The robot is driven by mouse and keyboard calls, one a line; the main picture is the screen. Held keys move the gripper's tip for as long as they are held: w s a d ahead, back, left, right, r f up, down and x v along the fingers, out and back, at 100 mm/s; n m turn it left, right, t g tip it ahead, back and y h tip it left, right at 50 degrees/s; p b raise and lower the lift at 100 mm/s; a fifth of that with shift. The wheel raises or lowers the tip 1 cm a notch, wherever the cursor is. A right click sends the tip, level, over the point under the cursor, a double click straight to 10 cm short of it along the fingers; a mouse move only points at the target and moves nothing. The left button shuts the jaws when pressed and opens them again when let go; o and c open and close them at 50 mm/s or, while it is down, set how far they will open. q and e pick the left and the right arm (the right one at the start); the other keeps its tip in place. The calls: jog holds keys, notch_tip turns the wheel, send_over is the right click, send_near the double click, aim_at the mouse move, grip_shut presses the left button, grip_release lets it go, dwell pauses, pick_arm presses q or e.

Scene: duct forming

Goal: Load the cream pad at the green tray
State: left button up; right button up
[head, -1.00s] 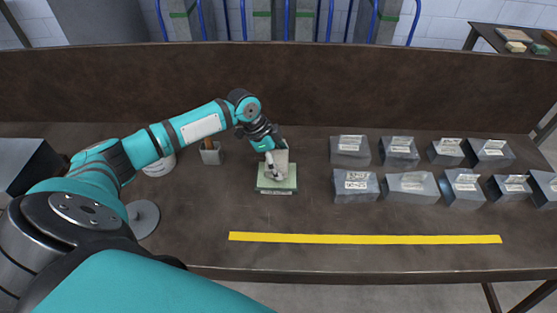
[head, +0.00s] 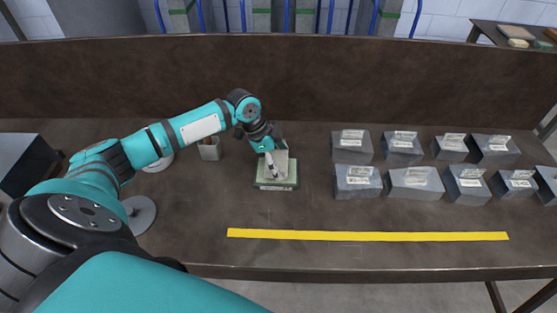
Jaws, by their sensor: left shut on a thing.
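The green tray (head: 276,185) lies flat on the brown workbench, left of the grey blocks. A pale grey area shows inside or on the tray, partly hidden by my gripper. My left gripper (head: 271,166) is directly over the tray, pointing down, shut on a small pale thing. It is too small to tell whether this thing is the cream pad or a tool carrying it, or whether it touches the tray. My right gripper is not in view.
Several labelled grey metal blocks (head: 358,182) stand in two rows at the right. A small grey holder (head: 209,149) stands left of the tray. A yellow strip (head: 368,235) runs along the front of the workbench (head: 320,215). A cream block (head: 518,43) lies on a side table.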

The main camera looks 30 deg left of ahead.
aim_at(278, 161)
pick_arm(q)
jog(key=shift+f, duration=0.55)
dwell(0.4)
jog(key=shift+s+f, duration=0.1)
jog(key=shift+f, duration=0.05)
dwell(1.6)
notch_tip(278, 161, up, 7)
jog(key=p, duration=0.7)
dwell(0.9)
